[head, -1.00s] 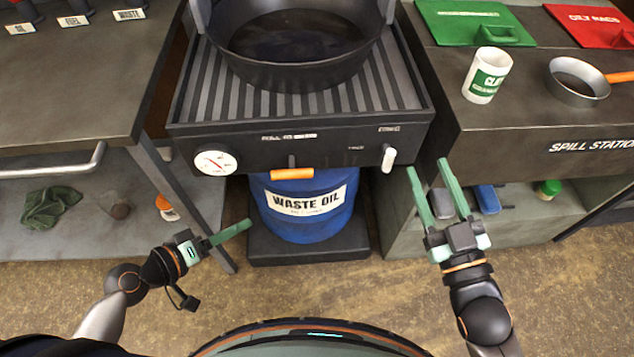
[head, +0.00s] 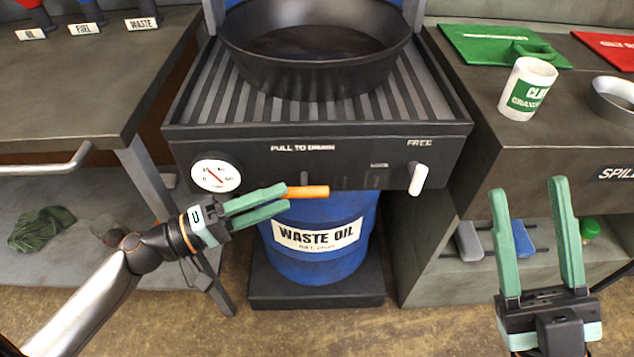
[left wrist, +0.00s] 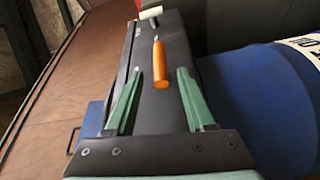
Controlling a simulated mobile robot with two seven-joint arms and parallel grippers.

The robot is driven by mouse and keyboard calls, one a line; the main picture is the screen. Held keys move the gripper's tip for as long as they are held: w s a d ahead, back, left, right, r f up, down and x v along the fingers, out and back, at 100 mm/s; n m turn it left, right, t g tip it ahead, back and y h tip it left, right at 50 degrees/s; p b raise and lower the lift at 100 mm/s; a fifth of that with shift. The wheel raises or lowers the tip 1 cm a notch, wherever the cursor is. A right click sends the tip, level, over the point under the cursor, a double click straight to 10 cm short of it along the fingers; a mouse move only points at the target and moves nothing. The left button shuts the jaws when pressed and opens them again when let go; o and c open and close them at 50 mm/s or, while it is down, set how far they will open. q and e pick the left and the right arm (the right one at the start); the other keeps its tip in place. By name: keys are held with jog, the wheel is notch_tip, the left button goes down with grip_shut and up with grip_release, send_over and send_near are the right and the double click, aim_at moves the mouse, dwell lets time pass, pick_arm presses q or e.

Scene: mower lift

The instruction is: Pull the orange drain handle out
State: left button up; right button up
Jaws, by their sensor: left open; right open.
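The orange drain handle (head: 309,192) sticks out at the lower front of the black drain unit (head: 265,152), below the "PULL TO DRAIN" label. My left gripper (head: 283,197) is open, its green fingers pointing right at the handle's left end. In the left wrist view the orange handle (left wrist: 161,68) lies ahead, between the lines of the two open fingers (left wrist: 155,95), its near end close to the fingertips. I cannot tell whether the fingers overlap it. My right gripper (head: 530,190) is open and empty at the lower right, in front of the spill station.
A blue waste oil drum (head: 318,262) stands under the unit. A white lever (head: 419,178) hangs at the unit's right front, and a gauge (head: 215,175) is at its left. A black basin (head: 316,75) sits on the ribbed top. The left bench (head: 85,110) is close to my left arm.

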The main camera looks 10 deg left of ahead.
aim_at(304, 190)
pick_arm(q)
jog(key=p+x, duration=0.1)
jog(key=x, duration=0.5)
jog(key=shift+w+d+r, duration=0.15)
jog(key=shift+w+d, duration=0.35)
jog(key=shift+d, duration=0.15)
jog(key=shift+w+d, duration=0.1)
jog(key=shift+d, duration=0.05)
grip_shut()
pick_arm(e)
jog(key=shift+w+d+m+h, duration=0.15)
jog(key=shift+w+m+h, duration=0.35)
jog(key=shift+h, duration=0.2)
jog(key=shift+w+f, duration=0.1)
jog(key=shift+f, duration=0.05)
